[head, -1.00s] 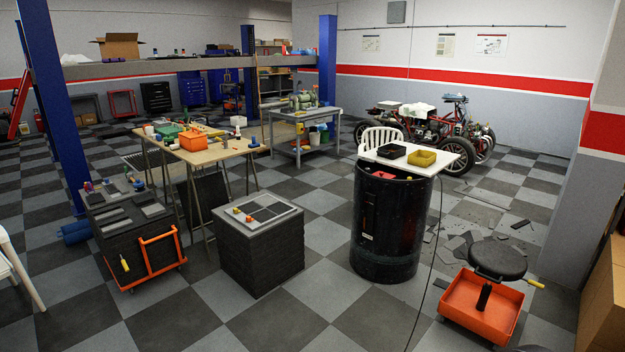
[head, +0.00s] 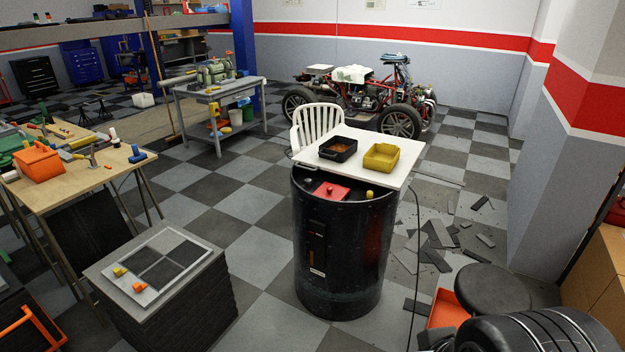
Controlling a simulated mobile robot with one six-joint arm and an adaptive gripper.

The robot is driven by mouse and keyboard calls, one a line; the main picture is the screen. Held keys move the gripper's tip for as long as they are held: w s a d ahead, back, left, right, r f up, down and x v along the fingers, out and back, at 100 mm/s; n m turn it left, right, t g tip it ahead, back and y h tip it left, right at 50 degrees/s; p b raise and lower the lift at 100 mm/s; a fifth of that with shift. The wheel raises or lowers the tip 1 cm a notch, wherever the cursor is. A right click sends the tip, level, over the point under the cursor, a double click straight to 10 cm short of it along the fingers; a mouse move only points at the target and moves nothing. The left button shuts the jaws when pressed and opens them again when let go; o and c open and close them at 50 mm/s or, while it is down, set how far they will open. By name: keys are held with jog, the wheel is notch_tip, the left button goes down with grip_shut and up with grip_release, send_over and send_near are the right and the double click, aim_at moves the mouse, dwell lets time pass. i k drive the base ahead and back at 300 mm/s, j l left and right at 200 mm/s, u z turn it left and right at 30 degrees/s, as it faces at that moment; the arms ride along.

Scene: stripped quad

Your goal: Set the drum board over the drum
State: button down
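The drum (head: 345,262) is a tall black barrel standing upright on the checkered floor in the middle of the head view. A white board (head: 391,179), which looks like the drum board, lies across the back of its top and juts out past the drum to the right and rear. The front part of the drum top is uncovered. On the board stand a black tray (head: 338,149) with something brown in it and a yellow tray (head: 381,157). A red piece (head: 331,191) and a small yellow object (head: 370,194) show at the uncovered front part. My gripper is not in view.
A dark block stack (head: 180,315) with a grey panel stands left of the drum. A wooden table (head: 95,170) is further left. A white chair (head: 318,120) is behind the drum. Tyres (head: 540,330) and a black stool (head: 492,290) are at right, with broken tiles (head: 440,235) on the floor.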

aim_at(410, 150)
jog(key=u, duration=0.45)
jog(key=i+u, duration=0.1)
jog(key=u, duration=0.75)
jog(key=l+u, duration=0.1)
jog(key=u, duration=0.35)
jog(key=l+u, duration=0.1)
jog(key=u, duration=10.05)
jog(key=i+u, duration=0.1)
jog(key=i, duration=2.75)
